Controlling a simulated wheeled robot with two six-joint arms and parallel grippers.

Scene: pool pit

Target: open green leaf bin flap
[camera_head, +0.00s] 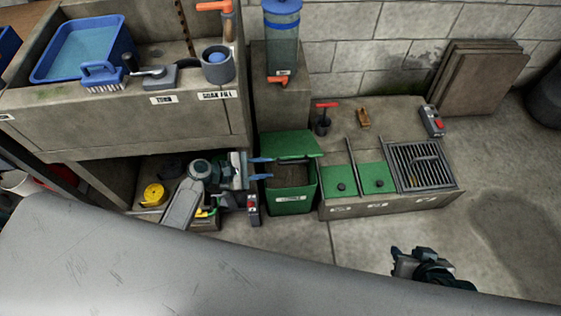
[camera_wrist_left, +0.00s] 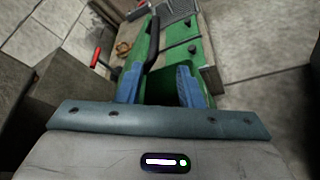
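The green leaf bin (camera_head: 291,201) stands on the floor with a white label on its front. Its green flap (camera_head: 292,144) is raised at the back, so the dark inside shows. A dark handle bar (camera_head: 294,161) runs near the flap's front edge; it also shows in the left wrist view (camera_wrist_left: 153,45). My left gripper (camera_head: 262,168) is at the bin's left side, its blue fingers apart and pointing across the opening. In the left wrist view the fingers (camera_wrist_left: 161,84) are spread with nothing clearly held between them. My right gripper (camera_head: 408,256) is away at the lower right, its fingers unclear.
A concrete block with two green lids (camera_head: 372,178) and a metal grate (camera_head: 423,166) stands right of the bin. A concrete sink (camera_head: 130,120) with a blue basin (camera_head: 84,50) overhangs the left. A blue-topped canister (camera_head: 283,40) stands behind. Floor in front is clear.

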